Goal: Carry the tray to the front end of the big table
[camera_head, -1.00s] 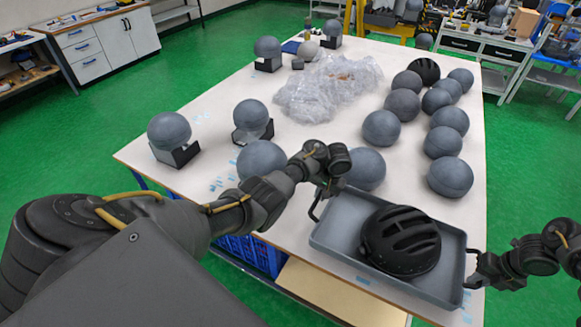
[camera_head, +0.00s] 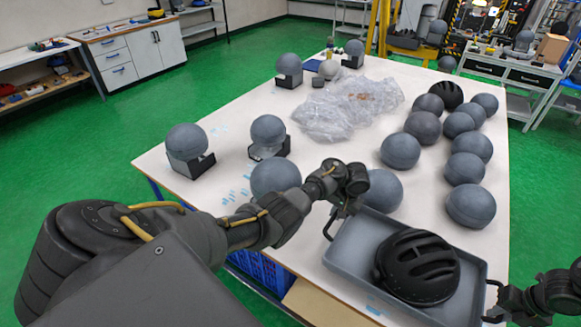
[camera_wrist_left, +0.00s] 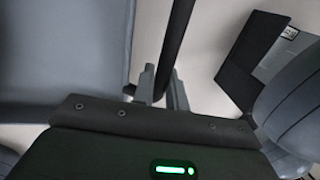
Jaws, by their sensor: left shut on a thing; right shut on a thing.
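The grey tray (camera_head: 352,247) is at the near right part of the big white table (camera_head: 225,105), with a black helmet (camera_head: 418,266) lying in it. My left gripper (camera_head: 336,210) is shut on the handle at the tray's left side. In the left wrist view the two fingers (camera_wrist_left: 162,90) close around a dark bar, with the tray (camera_wrist_left: 65,50) to the left. My right gripper (camera_head: 494,302) is shut on the handle at the tray's right side, at the lower right. I cannot tell whether the tray touches the table top.
Several grey balls stand beyond the tray, such as one close behind it (camera_head: 381,191). Others sit on black stands at the left, such as this stand (camera_head: 190,166). Crumpled clear plastic (camera_head: 345,108) lies mid-table. A blue crate (camera_head: 258,268) shows under the near left edge.

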